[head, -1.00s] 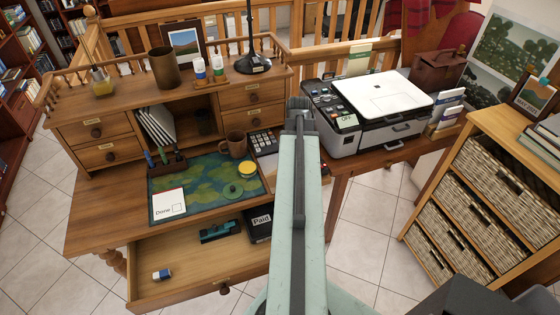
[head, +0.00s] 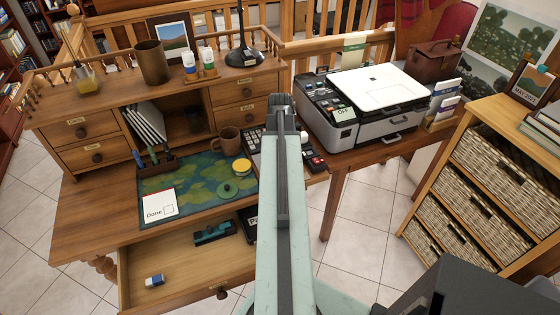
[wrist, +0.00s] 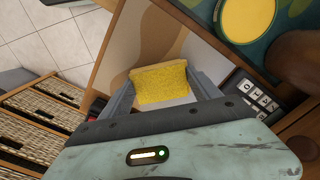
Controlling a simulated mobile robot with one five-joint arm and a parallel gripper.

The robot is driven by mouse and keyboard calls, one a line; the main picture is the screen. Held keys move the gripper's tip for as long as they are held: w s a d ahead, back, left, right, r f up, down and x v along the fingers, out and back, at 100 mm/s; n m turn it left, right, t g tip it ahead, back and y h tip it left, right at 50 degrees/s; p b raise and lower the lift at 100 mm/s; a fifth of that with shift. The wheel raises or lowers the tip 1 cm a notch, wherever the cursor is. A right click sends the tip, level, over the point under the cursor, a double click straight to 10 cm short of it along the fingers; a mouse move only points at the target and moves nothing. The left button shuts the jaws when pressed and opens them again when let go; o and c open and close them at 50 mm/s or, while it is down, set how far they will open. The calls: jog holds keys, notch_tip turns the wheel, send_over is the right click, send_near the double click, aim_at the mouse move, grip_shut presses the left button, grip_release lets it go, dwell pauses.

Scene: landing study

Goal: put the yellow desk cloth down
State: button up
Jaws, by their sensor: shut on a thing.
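The yellow desk cloth (wrist: 161,82) is between the fingers of my gripper (wrist: 163,92) in the wrist view, and the gripper is shut on it. In the head view my gripper (head: 284,112) is at the right end of the wooden desk (head: 92,215), in front of the calculator and left of the printer. The arm hides the cloth there.
A green patterned mat (head: 205,172) bears a mug (head: 228,141), a yellow tin (head: 242,166) and a "Done" card (head: 160,206). The calculator (wrist: 251,97) is right of the cloth. The printer (head: 372,105) stands to the right. The drawer (head: 185,268) is open.

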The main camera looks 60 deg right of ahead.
jog(key=shift+f, duration=0.2)
jog(key=o, duration=1.5)
jog(key=shift+c, duration=0.2)
jog(key=shift+r, duration=0.1)
notch_tip(320, 180, up, 12)
jog(key=p, duration=1.2)
jog(key=shift+r, duration=0.15)
